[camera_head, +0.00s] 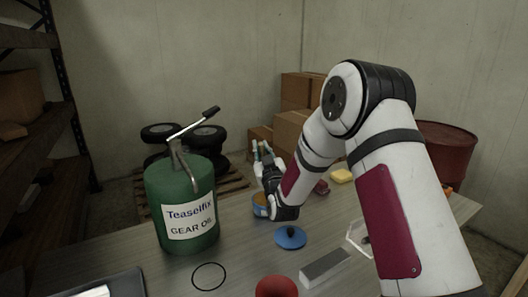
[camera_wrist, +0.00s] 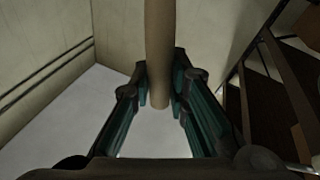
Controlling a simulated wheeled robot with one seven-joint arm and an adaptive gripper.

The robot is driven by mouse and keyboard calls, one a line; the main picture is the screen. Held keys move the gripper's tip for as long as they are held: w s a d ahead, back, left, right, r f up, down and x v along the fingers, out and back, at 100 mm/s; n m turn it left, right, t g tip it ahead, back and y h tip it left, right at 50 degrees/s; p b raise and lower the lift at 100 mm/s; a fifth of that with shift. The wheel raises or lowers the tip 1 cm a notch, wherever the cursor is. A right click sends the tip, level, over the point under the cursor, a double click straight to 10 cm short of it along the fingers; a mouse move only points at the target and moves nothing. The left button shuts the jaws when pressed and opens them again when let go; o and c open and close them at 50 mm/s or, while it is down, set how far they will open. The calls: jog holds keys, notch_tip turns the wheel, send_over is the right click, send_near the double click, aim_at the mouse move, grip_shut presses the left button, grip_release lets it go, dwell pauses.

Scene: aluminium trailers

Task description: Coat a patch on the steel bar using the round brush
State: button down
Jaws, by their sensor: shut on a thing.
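My gripper (camera_head: 262,155) is raised over the far part of the table, with its fingers pointing up in the head view. In the wrist view my gripper (camera_wrist: 160,95) is shut on a pale round handle (camera_wrist: 159,50), apparently the round brush's; no bristles can be made out in either view. A grey steel bar (camera_head: 326,267) lies on the table near the front, right of centre, well apart from my gripper. A tin with an orange and blue side (camera_head: 260,206) stands below my gripper, partly hidden by my wrist.
A green gear oil can (camera_head: 183,205) with a pump handle stands left. A blue disc with a dark knob (camera_head: 290,238), a red round object (camera_head: 277,287), a black ring (camera_head: 209,277) and a clear container (camera_head: 357,238) are near the bar. A yellow block (camera_head: 342,176) lies behind.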

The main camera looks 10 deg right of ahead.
jog(key=shift+s+a, duration=0.35)
jog(key=shift+a, duration=0.1)
jog(key=shift+f+b, duration=1.15)
jog(key=shift+f, duration=1.75)
jog(key=shift+f+b, duration=0.3)
jog(key=shift+f, duration=0.35)
jog(key=shift+r+p, duration=1.3)
jog(key=shift+r, duration=2.25)
